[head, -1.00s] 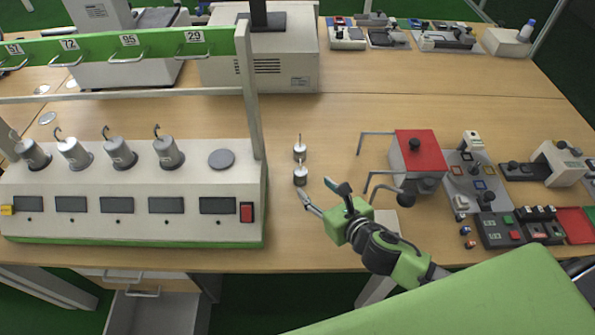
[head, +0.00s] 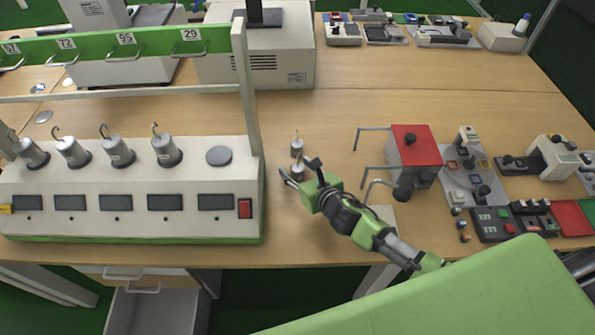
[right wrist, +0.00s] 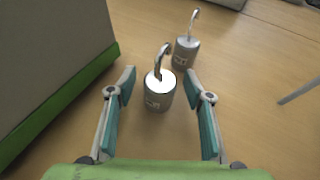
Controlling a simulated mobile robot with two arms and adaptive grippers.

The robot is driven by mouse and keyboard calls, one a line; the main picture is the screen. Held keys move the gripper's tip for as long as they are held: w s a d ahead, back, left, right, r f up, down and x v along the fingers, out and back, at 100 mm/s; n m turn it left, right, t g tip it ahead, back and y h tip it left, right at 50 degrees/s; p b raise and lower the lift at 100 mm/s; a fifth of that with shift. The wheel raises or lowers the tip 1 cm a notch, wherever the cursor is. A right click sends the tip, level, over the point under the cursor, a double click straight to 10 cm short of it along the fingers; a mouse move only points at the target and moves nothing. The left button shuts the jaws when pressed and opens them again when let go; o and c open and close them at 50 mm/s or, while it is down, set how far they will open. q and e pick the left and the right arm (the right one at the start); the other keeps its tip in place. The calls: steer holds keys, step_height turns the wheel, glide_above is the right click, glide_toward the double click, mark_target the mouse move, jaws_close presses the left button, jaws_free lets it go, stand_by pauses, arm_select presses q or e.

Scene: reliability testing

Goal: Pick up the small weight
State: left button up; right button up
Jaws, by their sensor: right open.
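Two small metal weights with hooks stand upright on the wooden table. In the head view the farther one (head: 297,147) is in plain sight, and the nearer one (head: 297,170) is partly covered by my right gripper (head: 299,172). In the right wrist view the nearer weight (right wrist: 160,90) stands between the open fingers of my right gripper (right wrist: 160,92), with clear gaps on both sides. The farther weight (right wrist: 186,52) stands just beyond, slightly to the right. My left gripper is not in view.
A white and green test bench (head: 130,222) with several larger hooked weights stands close on the left. A red-topped grey box (head: 415,150) with projecting rods stands on the right, with control boxes beyond it. The table behind the small weights is clear.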

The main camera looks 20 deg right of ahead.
jaws_close()
steer(key=shift+r, duration=0.15)
steer(key=shift+w+r, duration=0.1)
steer(key=shift+r, duration=0.5)
steer(key=s+a+r, duration=0.7)
steer(key=s+r, duration=0.5)
steer(key=s+d+r+m+g+h, duration=0.1)
steer(key=s+d+r+m+h, duration=0.5)
steer(key=r, duration=0.5)
steer(key=d+m+h, duration=0.2)
steer(key=h, duration=0.1)
steer(key=shift+s+d, duration=0.3)
steer(key=shift+d, duration=0.1)
